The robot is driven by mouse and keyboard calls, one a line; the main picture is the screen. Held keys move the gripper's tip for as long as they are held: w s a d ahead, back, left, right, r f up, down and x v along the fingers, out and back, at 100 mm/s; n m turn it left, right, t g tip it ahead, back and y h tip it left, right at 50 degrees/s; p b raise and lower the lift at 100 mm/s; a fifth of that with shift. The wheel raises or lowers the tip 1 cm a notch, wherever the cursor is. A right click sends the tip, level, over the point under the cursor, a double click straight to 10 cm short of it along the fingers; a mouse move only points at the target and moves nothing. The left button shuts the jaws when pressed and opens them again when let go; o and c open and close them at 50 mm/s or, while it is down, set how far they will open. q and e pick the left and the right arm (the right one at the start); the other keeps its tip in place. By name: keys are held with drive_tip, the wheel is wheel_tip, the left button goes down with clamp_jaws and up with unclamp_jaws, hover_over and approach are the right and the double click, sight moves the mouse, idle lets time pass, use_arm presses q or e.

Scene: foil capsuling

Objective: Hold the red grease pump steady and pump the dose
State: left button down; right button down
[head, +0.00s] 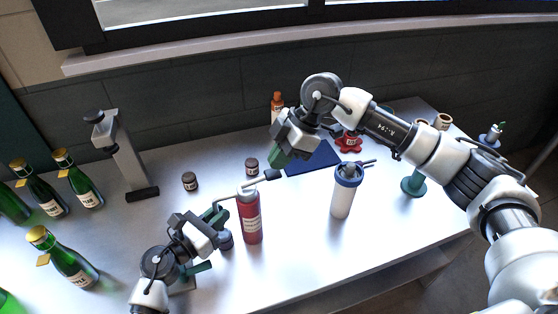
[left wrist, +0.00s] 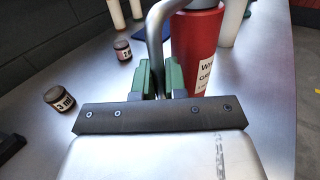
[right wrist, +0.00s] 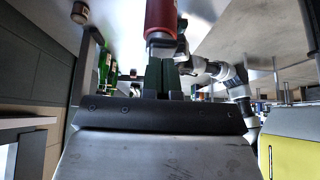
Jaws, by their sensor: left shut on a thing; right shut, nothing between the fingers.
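The red grease pump (head: 250,220) stands upright on the metal table, with a white label, a bent grey spout pipe and a lever with a black grip (head: 272,174). My left gripper (head: 216,216) is shut on the pump's grey pipe; the left wrist view shows its green fingers (left wrist: 160,78) around the pipe beside the red body (left wrist: 197,50). My right gripper (head: 276,155) is shut and empty, just above the black grip. In the right wrist view its closed fingers (right wrist: 163,76) lie in front of the red body (right wrist: 161,18); whether they touch the lever cannot be told.
Two small dark jars (head: 190,181) (head: 252,167) stand behind the pump. A white bottle with a blue top (head: 343,195) stands to the right. A dark blue mat (head: 318,157) lies behind. Green bottles (head: 70,262) and a grey stand (head: 125,160) are at left. The front middle table is clear.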

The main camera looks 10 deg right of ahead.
drive_tip(key=d+r, duration=0.3)
drive_tip(key=r, duration=0.9)
drive_tip(key=shift+w+d+r, duration=0.15)
drive_tip(key=shift+d+r, duration=0.05)
drive_tip(key=shift+d, duration=0.1)
idle(0.6)
use_arm(q)
drive_tip(key=c, duration=1.1)
unclamp_jaws()
drive_tip(key=shift+a, duration=0.1)
drive_tip(key=v, duration=1.2)
drive_tip(key=shift+s, duration=0.1)
use_arm(e)
drive_tip(key=shift+a+f, duration=0.1)
